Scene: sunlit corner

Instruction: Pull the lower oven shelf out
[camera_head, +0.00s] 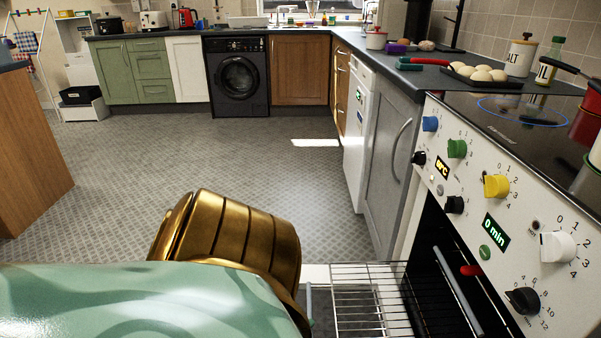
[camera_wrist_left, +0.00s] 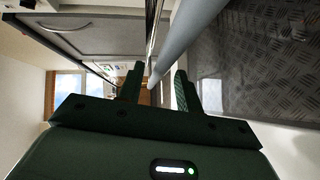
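The oven (camera_head: 520,215) stands at the right in the head view, its dark cavity (camera_head: 425,245) showing below the control panel. A wire shelf (camera_head: 372,312) sticks out of the oven at the bottom of the head view; I cannot tell which level it is on. My left arm crosses the lower left, and its gripper is mostly hidden there. In the left wrist view my left gripper (camera_wrist_left: 156,88) has its two dark green fingers apart. A thin chrome rod (camera_wrist_left: 153,38) and a thicker grey bar (camera_wrist_left: 190,42) run between or just beyond them; contact is unclear. My right gripper is out of view.
A grey bar (camera_head: 458,290) and a small red piece (camera_head: 470,270) show at the oven front. A grey cabinet (camera_head: 388,165) stands beside the oven. Bread rolls lie on a tray (camera_head: 455,76) on the worktop. The patterned floor (camera_head: 230,150) is clear.

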